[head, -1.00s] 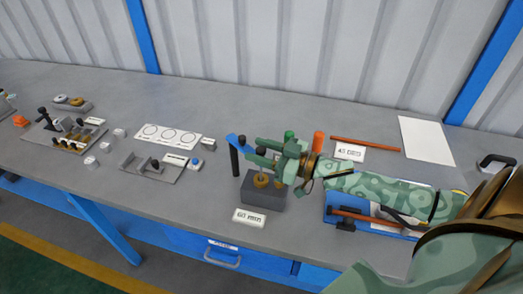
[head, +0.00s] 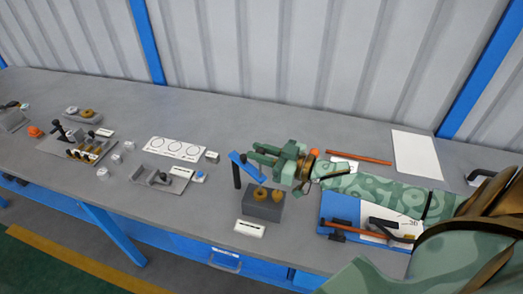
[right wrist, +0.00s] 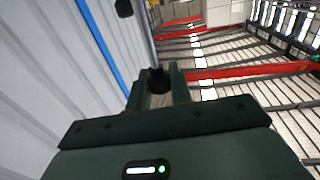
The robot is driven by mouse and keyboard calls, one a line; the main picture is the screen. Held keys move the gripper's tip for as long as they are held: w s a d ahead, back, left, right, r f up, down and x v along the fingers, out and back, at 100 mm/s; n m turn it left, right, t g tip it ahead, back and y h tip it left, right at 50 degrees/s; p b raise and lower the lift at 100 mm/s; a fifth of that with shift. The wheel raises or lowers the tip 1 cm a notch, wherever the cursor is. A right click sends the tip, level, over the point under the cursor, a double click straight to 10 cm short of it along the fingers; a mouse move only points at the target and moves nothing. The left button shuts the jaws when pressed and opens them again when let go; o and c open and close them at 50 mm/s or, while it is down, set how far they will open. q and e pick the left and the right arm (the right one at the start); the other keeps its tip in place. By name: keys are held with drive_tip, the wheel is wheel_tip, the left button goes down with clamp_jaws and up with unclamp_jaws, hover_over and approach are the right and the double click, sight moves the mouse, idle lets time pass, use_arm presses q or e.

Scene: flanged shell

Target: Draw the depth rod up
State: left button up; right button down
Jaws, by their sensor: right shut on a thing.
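My right gripper (head: 262,155) reaches in from the right above a grey block (head: 263,210) with brass rings (head: 277,195) on its top. In the right wrist view its fingers (right wrist: 158,88) are shut on a dark knob (right wrist: 158,78), which I take to be the top of the depth rod. The rod's shaft is not clear in the head view. My left gripper is not in view.
A white label card (head: 250,227) lies in front of the block. Small fixtures (head: 160,178) stand to the left.

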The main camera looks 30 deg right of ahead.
drive_tip(key=c, duration=1.2)
unclamp_jaws()
drive_tip(key=shift+r, duration=0.3)
drive_tip(key=shift+c, duration=0.2)
drive_tip(key=shift+f, duration=0.1)
drive_tip(key=shift+s+d, duration=0.1)
drive_tip(key=shift+s, duration=0.15)
drive_tip(key=p+v, duration=0.1)
drive_tip(key=v, duration=1.4)
drive_tip(key=shift+s+d, duration=0.2)
drive_tip(key=shift+s, duration=0.15)
drive_tip(key=shift+f, duration=0.25)
